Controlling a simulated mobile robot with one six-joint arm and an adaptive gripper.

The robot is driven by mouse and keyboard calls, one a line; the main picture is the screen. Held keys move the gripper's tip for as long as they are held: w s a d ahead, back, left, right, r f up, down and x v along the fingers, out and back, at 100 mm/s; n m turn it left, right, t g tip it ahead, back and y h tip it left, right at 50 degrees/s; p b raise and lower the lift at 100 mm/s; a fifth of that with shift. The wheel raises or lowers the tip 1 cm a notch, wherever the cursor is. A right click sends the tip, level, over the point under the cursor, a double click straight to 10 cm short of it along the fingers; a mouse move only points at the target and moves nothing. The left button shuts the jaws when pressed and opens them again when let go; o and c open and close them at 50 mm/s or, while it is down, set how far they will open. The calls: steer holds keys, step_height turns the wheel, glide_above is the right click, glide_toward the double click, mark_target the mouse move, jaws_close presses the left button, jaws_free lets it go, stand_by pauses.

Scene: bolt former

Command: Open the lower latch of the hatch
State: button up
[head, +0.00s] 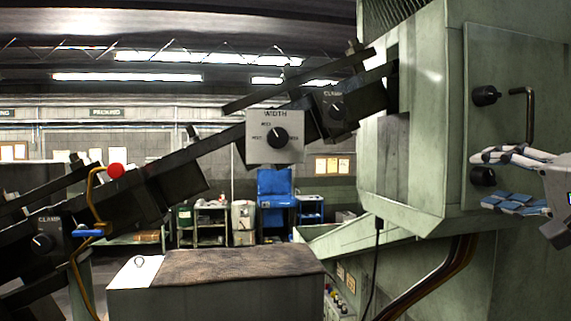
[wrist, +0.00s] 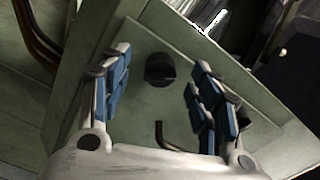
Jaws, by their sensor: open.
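The pale green hatch (head: 520,58) is a flat panel on the side of the machine housing, at the right of the head view and filling the middle of the wrist view (wrist: 130,105). Its lower latch (head: 482,176) is a round black knob. In the wrist view this knob (wrist: 160,70) lies between my two fingers, with a gap on each side. My gripper (head: 481,180) is open and empty, its blue-padded fingers (wrist: 162,58) pointing at the hatch. I cannot tell whether the fingertips reach around the knob. The upper latch (head: 486,95) is a similar black knob above.
A bent dark handle (head: 528,112) stands out from the hatch beside the latches, close to my gripper; it also shows in the wrist view (wrist: 162,138). The sloping feed rail with a WIDTH dial box (head: 275,152) runs left. A grey cabinet (head: 215,298) stands in front.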

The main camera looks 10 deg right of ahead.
steer(key=shift+w+f+n+b, duration=0.15)
steer(key=shift+w+n+b, duration=0.45)
steer(key=shift+n+b, duration=0.1)
steer(key=shift+f+n+b, duration=0.15)
steer(key=shift+n+b, duration=0.4)
steer(key=shift+n, duration=0.35)
steer(key=n+b, duration=0.2)
steer(key=shift+s+b, duration=0.2)
steer(key=shift+b, duration=0.15)
steer(key=shift+w+n+b, duration=0.15)
steer(key=shift+n+b, duration=0.7)
steer(key=shift+n, duration=0.25)
steer(key=shift+r, duration=0.3)
jaws_close()
